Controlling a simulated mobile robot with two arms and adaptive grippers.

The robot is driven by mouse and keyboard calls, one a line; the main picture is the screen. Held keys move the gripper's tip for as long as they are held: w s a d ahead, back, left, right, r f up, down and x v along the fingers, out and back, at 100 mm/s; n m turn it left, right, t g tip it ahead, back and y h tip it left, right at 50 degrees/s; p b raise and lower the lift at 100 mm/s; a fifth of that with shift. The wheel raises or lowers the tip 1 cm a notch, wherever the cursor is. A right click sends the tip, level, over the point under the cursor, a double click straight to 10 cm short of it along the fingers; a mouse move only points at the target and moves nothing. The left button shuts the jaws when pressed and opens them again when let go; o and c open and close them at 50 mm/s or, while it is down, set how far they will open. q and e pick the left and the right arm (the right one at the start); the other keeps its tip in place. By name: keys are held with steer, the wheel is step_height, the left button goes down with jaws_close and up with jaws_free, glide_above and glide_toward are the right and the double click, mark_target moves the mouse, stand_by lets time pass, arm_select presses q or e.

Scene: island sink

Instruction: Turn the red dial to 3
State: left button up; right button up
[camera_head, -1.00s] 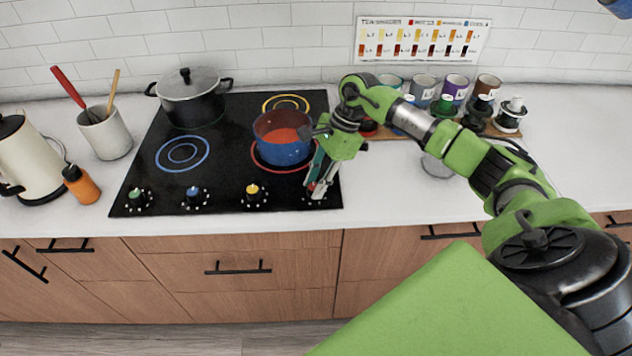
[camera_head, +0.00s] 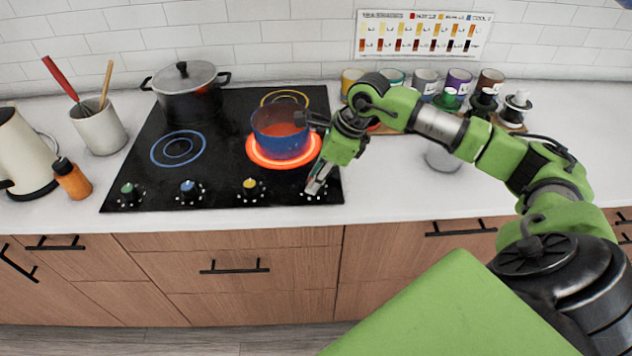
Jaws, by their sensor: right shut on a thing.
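My right gripper (camera_head: 317,186) reaches down over the front right of the black cooktop (camera_head: 225,175). It is shut on the red dial, the rightmost of the row of dials. The gripper covers the dial, so its pointer and setting cannot be read. Part of its white marks (camera_head: 316,196) shows below the fingertips. The red-ringed burner (camera_head: 255,155) glows bright orange-red under a blue pot (camera_head: 279,147) with red contents. My left gripper is not in view.
Green (camera_head: 129,191), blue (camera_head: 189,188) and yellow (camera_head: 250,185) dials sit in the same row to the left. A lidded black pot (camera_head: 187,100) stands at the back left. Several jars (camera_head: 458,82) stand at the right. The front counter edge is clear.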

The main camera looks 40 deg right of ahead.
steer(key=m+b, duration=0.1)
steer(key=m, duration=0.1)
steer(key=m+t+h+b, duration=0.1)
steer(key=m+b, duration=0.1)
steer(key=shift+s+a+f+m, duration=0.1)
steer(key=shift+a+f+m, duration=0.1)
steer(key=shift+m, duration=0.1)
steer(key=m+h+b, duration=0.2)
steer(key=m+b, duration=0.1)
steer(key=m, duration=0.1)
steer(key=shift+a+r+m, duration=0.1)
steer(key=shift+m, duration=0.2)
steer(key=m+h+b, duration=0.1)
steer(key=m, duration=0.2)
steer(key=shift+a+h+b, duration=0.1)
steer(key=shift+h+b, duration=0.2)
steer(key=shift+r+m+g+h+b, duration=0.1)
steer(key=shift+m+g+h+b, duration=0.35)
steer(key=shift+m, duration=1.65)
steer(key=shift+h, duration=0.25)
steer(key=o, duration=1.1)
